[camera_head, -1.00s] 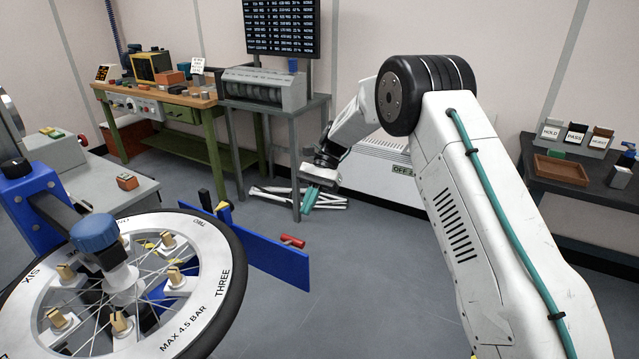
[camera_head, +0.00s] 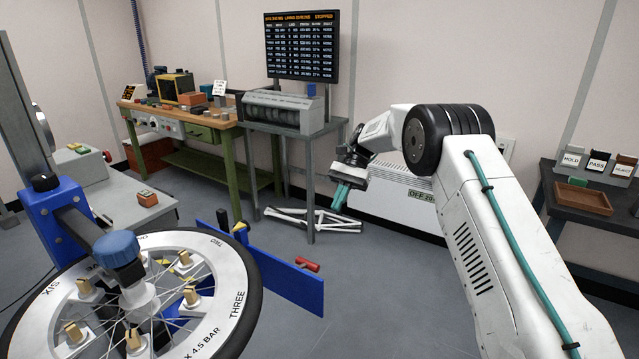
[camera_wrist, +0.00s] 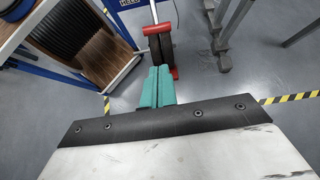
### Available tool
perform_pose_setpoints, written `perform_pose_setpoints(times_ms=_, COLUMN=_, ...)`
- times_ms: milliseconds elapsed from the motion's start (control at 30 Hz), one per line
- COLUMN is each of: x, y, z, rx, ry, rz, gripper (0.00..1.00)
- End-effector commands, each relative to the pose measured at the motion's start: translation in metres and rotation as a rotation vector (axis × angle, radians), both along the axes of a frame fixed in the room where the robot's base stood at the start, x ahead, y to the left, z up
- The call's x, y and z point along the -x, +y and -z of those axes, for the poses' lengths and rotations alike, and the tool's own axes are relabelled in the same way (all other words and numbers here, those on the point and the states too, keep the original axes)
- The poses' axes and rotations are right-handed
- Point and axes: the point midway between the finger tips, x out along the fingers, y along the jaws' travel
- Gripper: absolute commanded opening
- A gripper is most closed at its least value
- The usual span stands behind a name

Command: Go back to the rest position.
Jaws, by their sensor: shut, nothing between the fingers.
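My gripper (camera_head: 341,196) hangs at the end of my white arm, right of the middle in the head view, with its teal fingers pointing down. In the wrist view the teal fingers (camera_wrist: 157,87) lie close together with nothing between them. The gripper is shut and empty. It is in the air and touches nothing that I can see.
A wheel (camera_head: 233,288) is mounted on a blue stand at the lower left, with a blue panel (camera_head: 290,286) beside it. A white frame (camera_head: 325,219) lies on the floor near the back. A dark table (camera_head: 625,206) with a brown tray (camera_head: 583,198) stands right. Open floor lies between.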

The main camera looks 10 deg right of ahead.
Motion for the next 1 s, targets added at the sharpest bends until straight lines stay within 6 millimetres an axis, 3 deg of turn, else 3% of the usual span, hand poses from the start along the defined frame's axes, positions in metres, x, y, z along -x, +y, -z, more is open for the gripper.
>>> perform_pose_setpoints(times_ms=133, x=0.017, y=-0.007, z=0.034, rx=0.008, ry=-0.032, rz=-0.055, gripper=0.0)
perform_pose_setpoints(times_ms=267, x=0.046, y=-0.017, z=0.026, rx=0.028, ry=-0.093, rz=-0.117, gripper=0.0)
perform_pose_setpoints(times_ms=567, x=0.12, y=-0.038, z=-0.029, rx=0.079, ry=-0.249, rz=-0.256, gripper=0.0)
perform_pose_setpoints(times_ms=800, x=0.193, y=-0.055, z=-0.075, rx=0.123, ry=-0.38, rz=-0.369, gripper=0.0)
perform_pose_setpoints(times_ms=1000, x=0.257, y=-0.068, z=-0.103, rx=0.163, ry=-0.484, rz=-0.455, gripper=0.0)
